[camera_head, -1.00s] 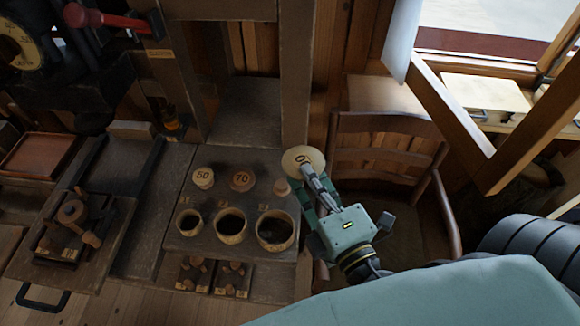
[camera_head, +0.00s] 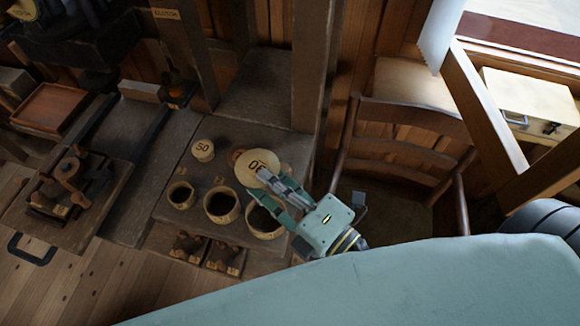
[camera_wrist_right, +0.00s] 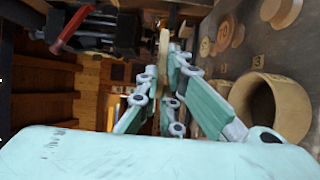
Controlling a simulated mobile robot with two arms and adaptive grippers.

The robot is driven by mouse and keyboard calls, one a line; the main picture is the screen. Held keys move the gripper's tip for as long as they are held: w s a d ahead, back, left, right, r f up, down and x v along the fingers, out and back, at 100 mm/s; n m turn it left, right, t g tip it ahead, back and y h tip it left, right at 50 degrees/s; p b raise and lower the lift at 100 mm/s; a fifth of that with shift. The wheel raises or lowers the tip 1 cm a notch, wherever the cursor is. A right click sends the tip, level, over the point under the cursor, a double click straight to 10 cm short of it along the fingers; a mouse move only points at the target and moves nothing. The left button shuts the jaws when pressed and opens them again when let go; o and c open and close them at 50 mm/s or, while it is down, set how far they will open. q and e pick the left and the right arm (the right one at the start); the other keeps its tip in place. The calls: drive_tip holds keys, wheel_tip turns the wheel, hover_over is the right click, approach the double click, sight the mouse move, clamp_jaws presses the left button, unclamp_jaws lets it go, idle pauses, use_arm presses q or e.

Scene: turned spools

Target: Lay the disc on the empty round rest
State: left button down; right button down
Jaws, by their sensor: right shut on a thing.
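My right gripper (camera_head: 268,182) is shut on a pale round disc (camera_head: 257,167) with dark numerals on its face. It holds the disc over the back row of round rests on the dark wooden board. In the right wrist view the disc (camera_wrist_right: 163,48) shows edge-on between the fingers. A disc marked 50 (camera_head: 203,149) sits at the left of that row. A reddish disc (camera_head: 236,156) beside it is mostly covered by the held disc. In the wrist view a pale, unmarked round piece (camera_wrist_right: 281,10) stands beyond the cup marked 3. My left gripper is not in view.
Three hollow wooden cups (camera_head: 221,205) stand in front of the row; the right one is partly behind my gripper. A wooden chair (camera_head: 405,150) stands to the right. A brown tray (camera_head: 50,107) and a wooden fixture (camera_head: 68,180) are at the left.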

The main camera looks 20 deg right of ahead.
drive_tip(key=w+d+f+b, duration=0.1)
drive_tip(key=w+d, duration=0.1)
drive_tip(key=w+d+f+b, duration=0.1)
drive_tip(key=w+d+f, duration=0.1)
drive_tip(key=w+d+f+b, duration=0.1)
drive_tip(key=w+d+f, duration=0.1)
drive_tip(key=shift+d+f+b, duration=0.25)
drive_tip(key=shift+d+b, duration=0.1)
drive_tip(key=shift+f+b, duration=1.65)
drive_tip(key=shift+f, duration=0.3)
drive_tip(key=shift+f+b, duration=0.55)
drive_tip(key=shift+f, duration=0.1)
drive_tip(key=c, duration=1.9)
unclamp_jaws()
drive_tip(key=shift+c, duration=0.2)
